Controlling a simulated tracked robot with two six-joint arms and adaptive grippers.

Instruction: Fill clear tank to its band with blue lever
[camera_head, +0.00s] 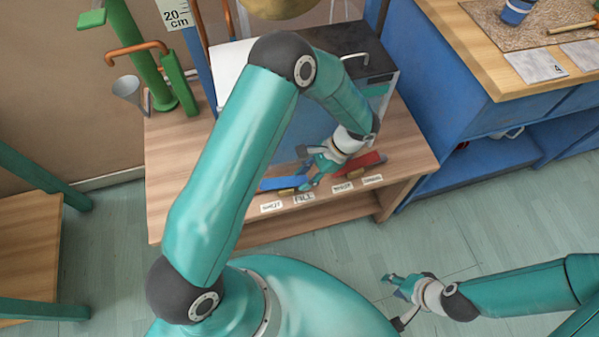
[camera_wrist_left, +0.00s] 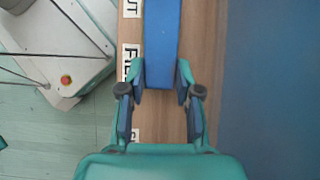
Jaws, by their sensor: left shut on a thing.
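The blue lever (camera_head: 283,183) lies low along the front of the wooden bench, behind the SHUT and FILL labels. My left gripper (camera_head: 310,174) is at the lever's right end. In the left wrist view, the fingers of my left gripper (camera_wrist_left: 160,82) close on both sides of the blue lever (camera_wrist_left: 162,38), beside the FILL label (camera_wrist_left: 130,62). My right gripper (camera_head: 394,283) is low over the floor, away from the bench; its jaw opening is too small to tell. I cannot make out the clear tank or its band; my left arm covers much of the bench.
A red lever (camera_head: 368,161) lies just right of my left gripper, near the DRAIN label (camera_head: 373,180). A black-topped box (camera_head: 345,50) stands behind. A green post (camera_head: 140,50) and grey funnel (camera_head: 128,90) are at left. A blue workbench (camera_head: 470,100) stands at right.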

